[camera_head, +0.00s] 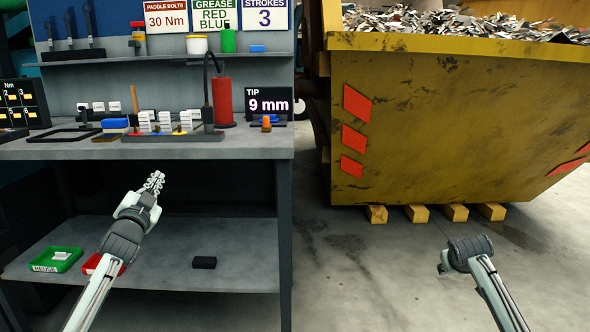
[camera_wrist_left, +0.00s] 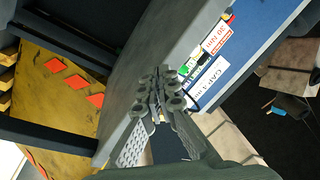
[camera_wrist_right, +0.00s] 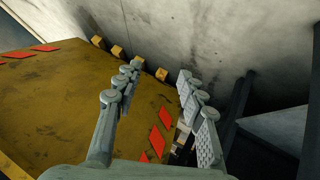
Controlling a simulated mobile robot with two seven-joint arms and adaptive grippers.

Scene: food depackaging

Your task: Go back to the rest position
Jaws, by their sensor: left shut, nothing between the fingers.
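My left gripper (camera_head: 155,182) is in front of the workbench, a little below the front edge of its top, and holds nothing. In the left wrist view its fingers (camera_wrist_left: 161,78) meet at the tips. My right arm comes in at the lower right of the head view, over bare floor in front of the yellow skip; its fingers are hidden there behind the wrist. In the right wrist view my right gripper (camera_wrist_right: 160,71) has its fingers well apart with nothing between them.
The workbench (camera_head: 240,147) carries a row of white blocks, a red cylinder (camera_head: 222,100) and a tip sign (camera_head: 268,103). Its lower shelf (camera_head: 160,268) holds a green tray (camera_head: 57,259), a red tray and a black block (camera_head: 204,262). The yellow skip (camera_head: 440,120) stands right on wooden blocks.

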